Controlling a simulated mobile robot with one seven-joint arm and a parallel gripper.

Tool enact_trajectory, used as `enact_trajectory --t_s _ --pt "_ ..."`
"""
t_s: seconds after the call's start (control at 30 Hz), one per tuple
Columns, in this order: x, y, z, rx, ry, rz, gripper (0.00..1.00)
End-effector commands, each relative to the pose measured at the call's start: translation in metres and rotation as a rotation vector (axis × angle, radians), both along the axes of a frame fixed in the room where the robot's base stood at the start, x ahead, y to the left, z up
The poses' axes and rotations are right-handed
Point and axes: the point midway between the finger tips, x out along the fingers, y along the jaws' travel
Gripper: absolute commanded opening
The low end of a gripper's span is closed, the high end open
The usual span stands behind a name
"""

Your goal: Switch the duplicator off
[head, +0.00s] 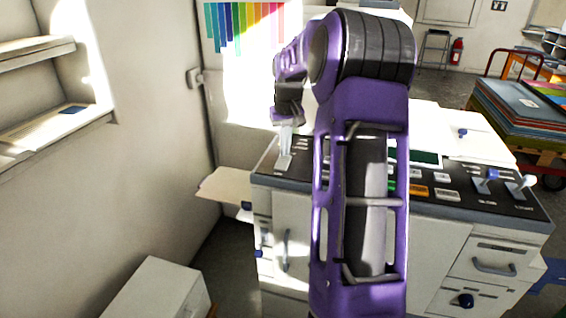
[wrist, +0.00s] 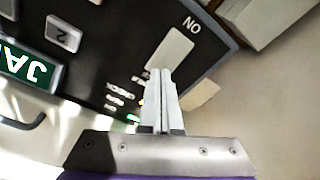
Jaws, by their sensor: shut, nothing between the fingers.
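The duplicator (head: 430,245) is a pale cabinet with a black control panel on top. At the panel's left end is a pale rectangular switch plate (head: 283,164), also large in the wrist view (wrist: 173,48). Lettering beside it in the wrist view reads "ON" upside down. My gripper (head: 286,146) is over that left end, pointing down. In the wrist view my gripper (wrist: 161,73) has its two pale fingers together and empty, tips overlapping the plate's near end. I cannot tell whether they touch it. My arm hides the panel's middle.
A green display (wrist: 25,67) showing part of a word and a key marked 2 (wrist: 63,33) lie left in the wrist view. Levers (head: 486,180) stand at the panel's right. A tray (head: 222,187) juts out left. A white cabinet (head: 158,290) and loaded cart (head: 520,105) flank the machine.

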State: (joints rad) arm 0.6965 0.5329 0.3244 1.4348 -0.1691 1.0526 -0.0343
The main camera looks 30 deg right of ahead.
Motion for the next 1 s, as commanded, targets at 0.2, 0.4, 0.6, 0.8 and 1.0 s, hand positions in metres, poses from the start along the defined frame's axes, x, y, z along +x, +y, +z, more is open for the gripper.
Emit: enact_trajectory --t_s 0.2,0.4,0.6,0.8,1.0 --pt "0.0 0.0 -0.004 0.0 0.0 0.0 0.0" --pt "0.0 0.0 -0.007 0.0 0.0 0.0 0.0" --pt "0.0 0.0 -0.01 0.0 0.0 0.0 0.0" --pt "0.0 0.0 -0.005 0.0 0.0 0.001 0.0" --pt "0.0 0.0 0.012 0.0 0.0 0.001 0.0"
